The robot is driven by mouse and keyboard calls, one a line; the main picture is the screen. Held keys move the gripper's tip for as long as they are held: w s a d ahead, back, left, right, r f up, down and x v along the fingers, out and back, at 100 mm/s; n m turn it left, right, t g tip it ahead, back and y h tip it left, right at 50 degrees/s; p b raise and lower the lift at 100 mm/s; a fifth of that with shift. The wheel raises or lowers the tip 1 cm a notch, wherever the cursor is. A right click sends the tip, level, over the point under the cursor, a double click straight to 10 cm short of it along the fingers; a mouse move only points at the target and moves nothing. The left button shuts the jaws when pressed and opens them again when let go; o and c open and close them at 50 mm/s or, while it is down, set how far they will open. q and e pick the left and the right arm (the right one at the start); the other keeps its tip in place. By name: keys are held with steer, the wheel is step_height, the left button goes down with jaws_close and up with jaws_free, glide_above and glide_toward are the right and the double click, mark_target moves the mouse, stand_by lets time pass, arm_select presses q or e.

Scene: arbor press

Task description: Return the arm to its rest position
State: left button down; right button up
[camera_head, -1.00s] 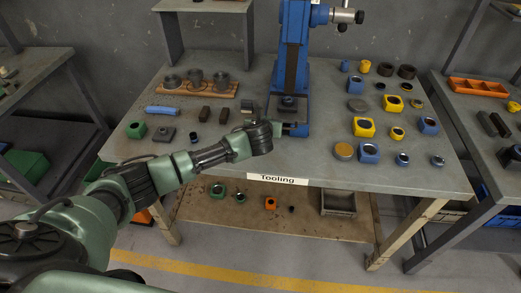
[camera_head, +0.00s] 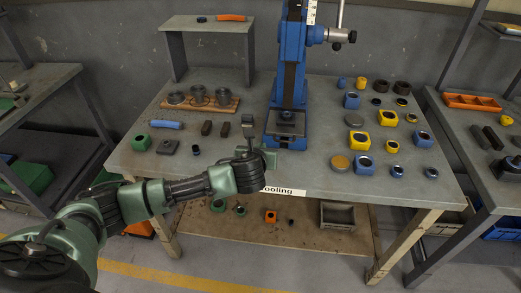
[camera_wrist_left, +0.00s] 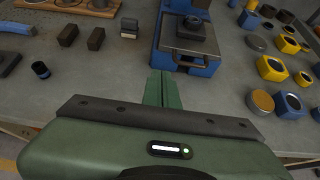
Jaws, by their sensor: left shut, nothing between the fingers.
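My left arm comes in from the lower left in the head view. Its gripper (camera_head: 268,159) is over the front edge of the table, just in front of the blue arbor press (camera_head: 288,125). In the left wrist view the two green fingers (camera_wrist_left: 162,90) are together with nothing between them. They point at the press base (camera_wrist_left: 186,50), where a dark block (camera_wrist_left: 190,33) sits on the plate. I cannot tell if the fingertips touch the base. My right gripper is not in view.
On the table (camera_head: 310,170), yellow and blue blocks and rings stand to the right. A side table with an orange tray (camera_head: 474,102) stands at right.

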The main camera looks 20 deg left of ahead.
arm_select(q)
steer(key=s+d+f+n+g+h, duration=0.2)
steer(key=s+d+f+n, duration=0.25)
steer(key=s+n, duration=0.3)
steer(key=s+d+f+n+g+h, duration=0.1)
steer(key=s+d+f+n+g, duration=0.15)
steer(key=s+d+n, duration=0.5)
steer(key=s+a+f+n+g, duration=0.2)
steer(key=s+a+n, duration=0.1)
steer(key=s+n, duration=0.6)
steer(key=s+a+f+n+g, duration=0.1)
steer(key=s+a+n+g, duration=0.15)
steer(key=s+n, duration=0.7)
steer(key=s+f+m+b, duration=0.2)
steer(key=s+f+m, duration=0.1)
steer(key=f, duration=2.4)
steer(key=s+a+f+g, duration=0.1)
steer(key=s+a+f, duration=0.1)
steer(key=s+f, duration=0.7)
steer(key=s+a+f+b, duration=0.1)
steer(key=s+a+f, duration=0.1)
steer(key=s+f, duration=0.7)
steer(key=shift+f+g, duration=0.4)
steer(key=shift+f, duration=0.15)
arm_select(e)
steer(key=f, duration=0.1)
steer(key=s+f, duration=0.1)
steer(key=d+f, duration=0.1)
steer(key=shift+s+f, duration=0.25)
